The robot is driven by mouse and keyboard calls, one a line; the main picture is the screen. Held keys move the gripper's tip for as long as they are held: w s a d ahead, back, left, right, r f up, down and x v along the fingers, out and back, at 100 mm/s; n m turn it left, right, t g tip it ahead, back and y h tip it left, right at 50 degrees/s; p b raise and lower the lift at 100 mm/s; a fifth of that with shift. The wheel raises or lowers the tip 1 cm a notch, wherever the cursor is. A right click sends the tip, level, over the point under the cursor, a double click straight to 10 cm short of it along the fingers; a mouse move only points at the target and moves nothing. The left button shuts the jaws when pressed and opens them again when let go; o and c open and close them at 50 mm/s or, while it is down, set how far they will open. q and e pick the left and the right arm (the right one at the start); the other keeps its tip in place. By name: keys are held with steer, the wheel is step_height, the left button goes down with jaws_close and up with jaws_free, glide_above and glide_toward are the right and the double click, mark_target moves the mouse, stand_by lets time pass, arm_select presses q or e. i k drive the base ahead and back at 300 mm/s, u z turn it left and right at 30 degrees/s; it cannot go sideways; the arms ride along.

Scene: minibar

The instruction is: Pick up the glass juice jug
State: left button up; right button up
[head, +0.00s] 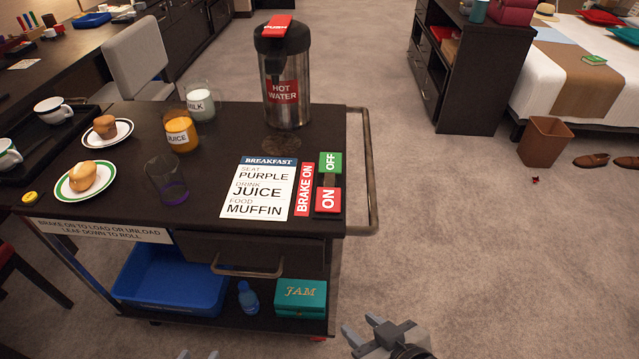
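The glass juice jug (180,137) stands upright on the dark cart top, left of centre, holding orange juice behind a white JUICE label. A glass milk jug (201,104) stands close behind it to the right. My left gripper (199,355) barely shows at the bottom edge, its two fingertips apart, well in front of the cart and far from the jug. My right gripper (363,329) is at the bottom right of centre, with its fingers apart and nothing between them. It is beyond the cart's front right corner, above the floor.
An empty glass (166,181) stands in front of the juice jug. A hot water dispenser (286,75) stands behind right. A breakfast card (259,188) and brake switch (328,185) occupy the front right.

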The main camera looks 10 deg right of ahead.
mark_target(181, 133)
steer(key=z, duration=1.25)
steer(key=k, duration=1.05)
steer(key=u, duration=1.2)
steer(key=i, duration=0.5)
steer(key=z, duration=0.05)
